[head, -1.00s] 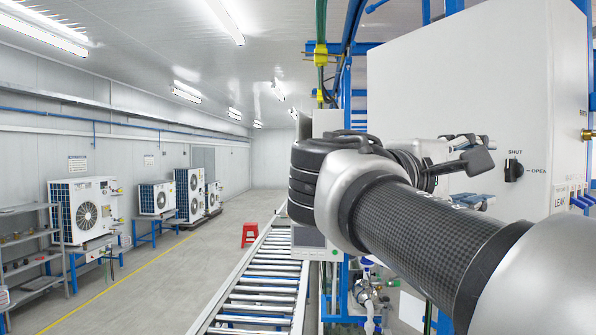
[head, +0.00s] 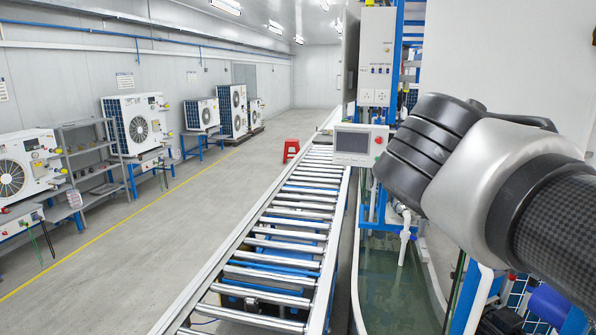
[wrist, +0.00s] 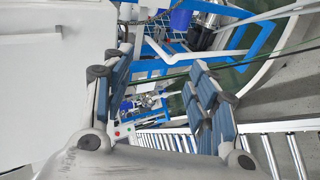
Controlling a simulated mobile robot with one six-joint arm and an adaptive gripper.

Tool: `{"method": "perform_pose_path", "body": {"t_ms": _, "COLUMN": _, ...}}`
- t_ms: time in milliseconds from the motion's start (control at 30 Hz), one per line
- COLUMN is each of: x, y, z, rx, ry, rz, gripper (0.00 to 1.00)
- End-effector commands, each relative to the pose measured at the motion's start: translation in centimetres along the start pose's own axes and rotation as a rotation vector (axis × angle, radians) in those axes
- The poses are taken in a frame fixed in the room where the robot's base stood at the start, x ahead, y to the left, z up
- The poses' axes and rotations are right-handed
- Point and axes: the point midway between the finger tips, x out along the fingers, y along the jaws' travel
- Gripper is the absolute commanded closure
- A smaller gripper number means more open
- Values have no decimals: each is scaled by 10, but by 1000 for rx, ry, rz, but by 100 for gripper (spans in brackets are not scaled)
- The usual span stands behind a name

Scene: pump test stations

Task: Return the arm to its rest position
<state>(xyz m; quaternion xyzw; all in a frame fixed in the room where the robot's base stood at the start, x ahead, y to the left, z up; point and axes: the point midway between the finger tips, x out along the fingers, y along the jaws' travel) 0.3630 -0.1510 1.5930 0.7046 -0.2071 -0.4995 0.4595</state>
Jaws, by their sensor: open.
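My gripper shows in the wrist view (wrist: 160,95) with its two blue-grey fingers spread apart and nothing between them. In the head view my arm, with black joint covers, a silver elbow and a dark textured link, reaches in from the right edge. My gripper's fingers do not show in the head view; the arm's own joints hide that area. The white panel (head: 510,50) of the test station stands behind the arm at the upper right. It also fills the left of the wrist view (wrist: 45,80).
A roller conveyor (head: 285,225) runs lengthwise left of my arm. A grey control screen (head: 360,145) stands beside it, close to the arm. A red stool (head: 291,150) stands further back. Heat pump units (head: 138,124) and a grey shelf (head: 90,160) line the left wall. The floor (head: 130,250) between is clear.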

Motion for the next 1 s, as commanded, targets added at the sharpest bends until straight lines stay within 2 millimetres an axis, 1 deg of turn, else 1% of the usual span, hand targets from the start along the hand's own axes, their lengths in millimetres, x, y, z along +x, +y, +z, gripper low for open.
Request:
{"method": "perform_pose_path", "body": {"t_ms": 33, "x": 15, "y": -45, "z": 12, "rx": 25, "ry": 12, "rz": -77, "gripper": 47}}
{"method": "perform_pose_path", "body": {"t_ms": 67, "x": 19, "y": -68, "z": 17, "rx": 42, "ry": 21, "rz": -125, "gripper": 47}}
{"method": "perform_pose_path", "body": {"t_ms": 100, "x": 25, "y": -98, "z": 24, "rx": 68, "ry": 31, "rz": -189, "gripper": 47}}
{"method": "perform_pose_path", "body": {"t_ms": 167, "x": 31, "y": -143, "z": 33, "rx": 111, "ry": 44, "rz": -285, "gripper": 47}}
{"method": "perform_pose_path", "body": {"t_ms": 200, "x": 34, "y": -173, "z": 39, "rx": 144, "ry": 51, "rz": -349, "gripper": 47}}
{"method": "perform_pose_path", "body": {"t_ms": 267, "x": 38, "y": -218, "z": 48, "rx": 200, "ry": 60, "rz": -445, "gripper": 47}}
{"method": "perform_pose_path", "body": {"t_ms": 300, "x": 38, "y": -248, "z": 53, "rx": 241, "ry": 64, "rz": -509, "gripper": 47}}
{"method": "perform_pose_path", "body": {"t_ms": 367, "x": 38, "y": -289, "z": 60, "rx": 304, "ry": 69, "rz": -598, "gripper": 47}}
{"method": "perform_pose_path", "body": {"t_ms": 400, "x": 38, "y": -314, "z": 64, "rx": 347, "ry": 70, "rz": -653, "gripper": 47}}
{"method": "perform_pose_path", "body": {"t_ms": 500, "x": 35, "y": -364, "z": 71, "rx": 447, "ry": 70, "rz": -767, "gripper": 47}}
{"method": "perform_pose_path", "body": {"t_ms": 600, "x": 31, "y": -396, "z": 74, "rx": 521, "ry": 67, "rz": -844, "gripper": 47}}
{"method": "perform_pose_path", "body": {"t_ms": 700, "x": 28, "y": -410, "z": 74, "rx": 563, "ry": 64, "rz": -882, "gripper": 47}}
{"method": "perform_pose_path", "body": {"t_ms": 1000, "x": 28, "y": -410, "z": 74, "rx": 567, "ry": 64, "rz": -886, "gripper": 47}}
